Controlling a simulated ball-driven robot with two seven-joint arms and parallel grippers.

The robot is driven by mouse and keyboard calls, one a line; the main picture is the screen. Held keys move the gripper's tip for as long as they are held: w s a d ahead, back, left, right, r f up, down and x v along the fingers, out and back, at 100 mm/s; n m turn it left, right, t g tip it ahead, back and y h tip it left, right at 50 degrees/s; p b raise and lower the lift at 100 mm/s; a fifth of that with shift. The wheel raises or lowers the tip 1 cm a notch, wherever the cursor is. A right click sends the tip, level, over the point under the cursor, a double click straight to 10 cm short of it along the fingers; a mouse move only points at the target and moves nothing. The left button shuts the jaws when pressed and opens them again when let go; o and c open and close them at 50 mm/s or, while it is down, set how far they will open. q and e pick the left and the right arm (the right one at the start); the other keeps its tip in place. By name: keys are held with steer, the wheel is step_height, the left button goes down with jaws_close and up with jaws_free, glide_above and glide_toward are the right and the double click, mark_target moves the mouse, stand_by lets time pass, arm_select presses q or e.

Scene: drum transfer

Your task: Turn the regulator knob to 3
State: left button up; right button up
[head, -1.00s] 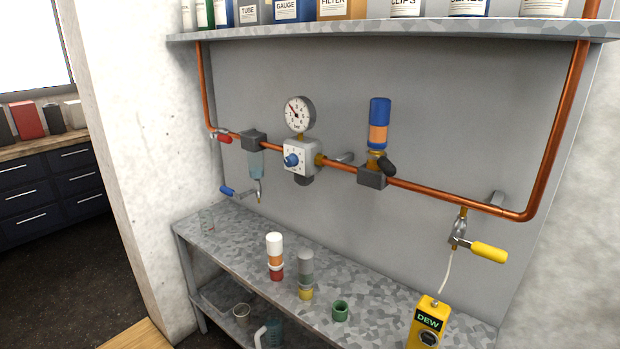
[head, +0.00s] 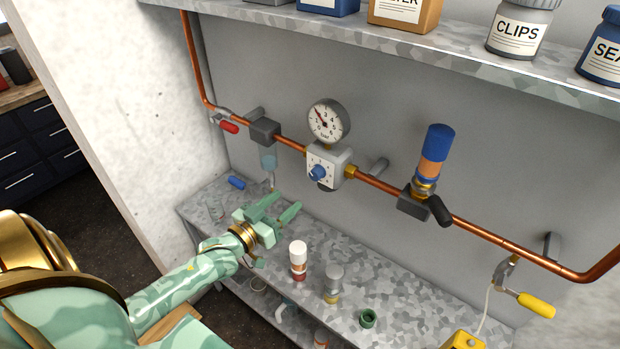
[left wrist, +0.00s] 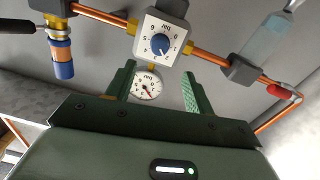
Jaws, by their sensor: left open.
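The regulator (head: 325,166) is a light grey block with a numbered white dial and a blue knob (head: 318,172), set in the copper pipe. A round pressure gauge (head: 328,121) stands on top of it. In the left wrist view, the knob (left wrist: 160,44) and gauge (left wrist: 146,86) show between and beyond my fingers; the knob's exact setting is too small to tell. My left gripper (head: 284,205) is open and empty, below and left of the regulator, apart from it. It also shows in the left wrist view (left wrist: 157,85). My right gripper is not in view.
The copper pipe carries a blue-and-orange cylinder (head: 435,155) with a black handle at right and a red-handled valve (head: 228,127) at left. A shelf (head: 400,49) overhangs above. A yellow-handled valve (head: 535,304) is at right.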

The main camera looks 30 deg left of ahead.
mark_target(313, 177)
arm_select(q)
steer(key=w, duration=0.7)
steer(key=w+d, duration=0.1)
steer(key=w, duration=0.3)
steer(key=shift+d, duration=0.1)
steer(key=shift+s, duration=0.1)
steer(key=c, duration=1)
